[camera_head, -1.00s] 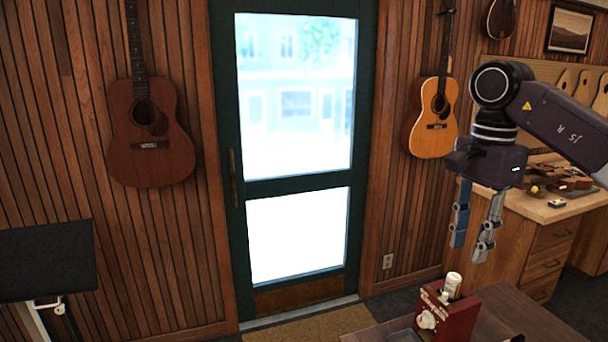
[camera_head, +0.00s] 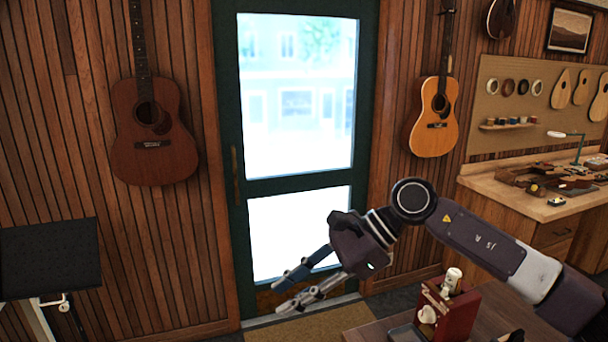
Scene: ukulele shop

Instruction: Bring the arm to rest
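My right arm comes in from the lower right. Its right gripper (camera_head: 279,298) hangs in the air in front of the lower part of the glass door, with its fingers pointing down and to the left. The two fingers are apart, with a visible gap and nothing between them. My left gripper is not in view.
A brown table (camera_head: 495,315) at the bottom right carries a red box (camera_head: 462,318) with a small white bottle (camera_head: 452,280), below and right of the gripper. A black stand (camera_head: 50,260) is at the left. A workbench (camera_head: 500,195) is at the right.

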